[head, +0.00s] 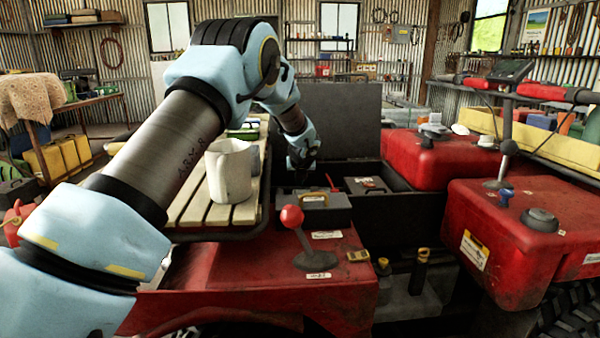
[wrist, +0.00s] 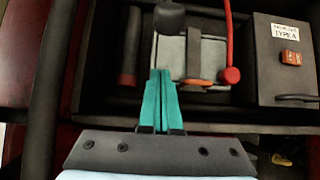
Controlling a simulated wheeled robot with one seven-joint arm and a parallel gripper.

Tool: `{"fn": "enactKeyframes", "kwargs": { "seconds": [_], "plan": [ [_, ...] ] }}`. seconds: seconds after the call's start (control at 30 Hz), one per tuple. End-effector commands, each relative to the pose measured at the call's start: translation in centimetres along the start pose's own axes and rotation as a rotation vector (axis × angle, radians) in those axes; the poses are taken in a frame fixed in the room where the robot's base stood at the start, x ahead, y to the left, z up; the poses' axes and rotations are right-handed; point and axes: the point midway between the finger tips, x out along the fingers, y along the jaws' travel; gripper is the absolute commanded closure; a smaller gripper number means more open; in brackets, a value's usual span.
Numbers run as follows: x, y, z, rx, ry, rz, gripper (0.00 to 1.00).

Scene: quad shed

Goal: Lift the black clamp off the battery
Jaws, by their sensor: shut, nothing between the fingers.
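In the wrist view my gripper (wrist: 160,74) has two teal fingers pressed together with nothing between them. A black rounded piece on a thin dark stem, which looks like the black clamp (wrist: 169,18), is just beyond the fingertips. A grey-topped block with an orange strip, seemingly the battery (wrist: 201,50), lies past the fingertips in a dark compartment. I cannot tell whether the fingers touch either one. A red rod with a round end (wrist: 231,75) is to their right. In the head view my arm reaches down into the compartment; the fingers and clamp are not clear there.
A dark box labelled TYPE A (wrist: 285,65) with an orange switch sits right of the battery. The compartment's near wall (wrist: 215,128) runs below the fingers. In the head view a red-knobbed lever (head: 292,217), a white mug (head: 229,170) and a red tank (head: 515,235) stand nearby.

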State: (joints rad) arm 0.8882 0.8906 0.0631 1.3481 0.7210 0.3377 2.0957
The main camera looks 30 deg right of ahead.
Motion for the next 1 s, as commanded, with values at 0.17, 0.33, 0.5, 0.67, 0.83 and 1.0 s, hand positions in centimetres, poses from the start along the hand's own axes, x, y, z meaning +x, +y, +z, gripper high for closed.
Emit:
{"fn": "enactKeyframes", "kwargs": {
  "seconds": [0.17, 0.33, 0.5, 0.67, 0.83, 1.0],
  "plan": [
    [1.0, 0.1, 1.7, -0.004, -0.003, 0.0, 1.0],
    [0.5, 0.1, 3.3, -0.003, -0.001, 0.0, 1.0],
    [0.3, 0.0, 3.8, -0.002, -0.001, 0.0, 1.0],
    [0.4, 0.0, 3.8, -0.001, 0.0, 0.001, 1.0],
    [0.3, 0.0, 3.9, -0.001, 0.0, 0.0, 1.0],
    [-0.1, 0.1, 4.5, -0.001, 0.001, 0.001, 1.0]
  ]
}}
